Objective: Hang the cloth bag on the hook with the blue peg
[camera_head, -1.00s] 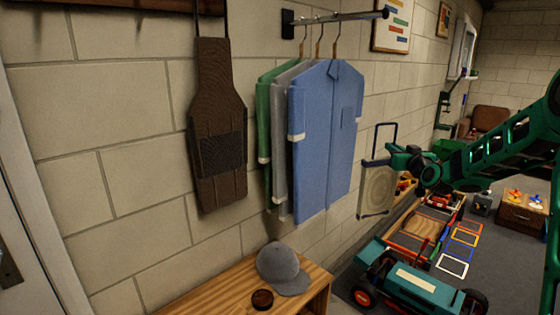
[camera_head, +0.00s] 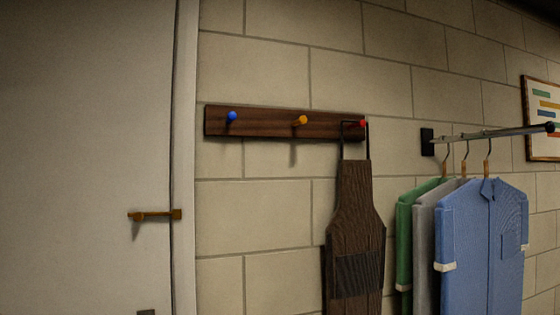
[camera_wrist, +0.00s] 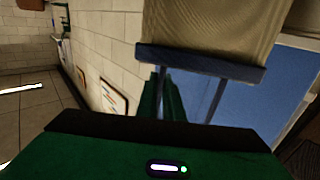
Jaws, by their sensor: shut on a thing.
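The dark wooden hook rack (camera_head: 265,124) is on the wall in the head view. It has a blue peg (camera_head: 232,117) at left, an orange peg (camera_head: 301,120) in the middle and a red peg (camera_head: 362,123) at right. The blue and orange pegs are bare. In the wrist view, the beige cloth bag (camera_wrist: 215,25) with its dark blue band and handle (camera_wrist: 200,62) is at the top. My gripper (camera_wrist: 165,130) is shut on the bag's handle; the exact grip point is hard to see. My gripper and the bag are out of the head view.
A brown apron (camera_head: 355,210) hangs from the red peg. Green, grey and blue shirts (camera_head: 482,235) hang on a rail (camera_head: 495,133) to the right. A white door (camera_head: 85,190) with a brass handle (camera_head: 155,215) is at left. The wall below the blue peg is clear.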

